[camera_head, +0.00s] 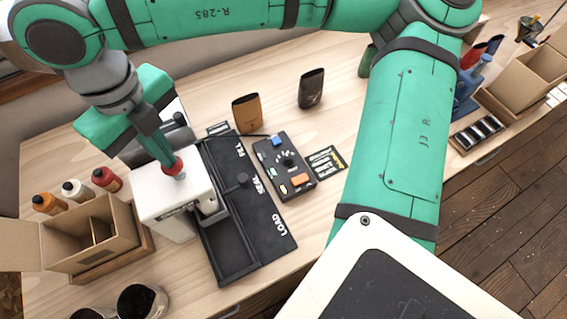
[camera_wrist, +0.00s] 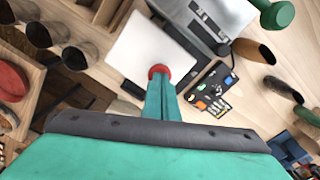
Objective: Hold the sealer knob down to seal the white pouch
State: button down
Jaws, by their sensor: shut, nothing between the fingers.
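The sealer (camera_head: 175,200) is a white box at the left of the bench, and it also shows in the wrist view (camera_wrist: 140,48). Its red knob (camera_head: 174,169) is on top and appears in the wrist view too (camera_wrist: 158,70). My gripper (camera_head: 168,157) is shut and empty, pointing down with its fingertips at the knob, seemingly touching it. The wrist view shows the shut fingers (camera_wrist: 161,90) over the knob. I cannot make out the white pouch; the sealer and my gripper hide part of the area.
A black track (camera_head: 265,215) marked LOAD, SEAL and FILL runs beside the sealer. A control box (camera_head: 284,160) with blue and orange buttons is right of it. Brown (camera_head: 247,114) and dark (camera_head: 312,88) pouches stand behind. A cardboard box (camera_head: 92,238) and several bottles (camera_head: 76,190) are left.

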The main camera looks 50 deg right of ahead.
jog(key=shift+f, duration=1.1)
dwell(1.0)
dwell(0.3)
jog(key=shift+r, duration=3.05)
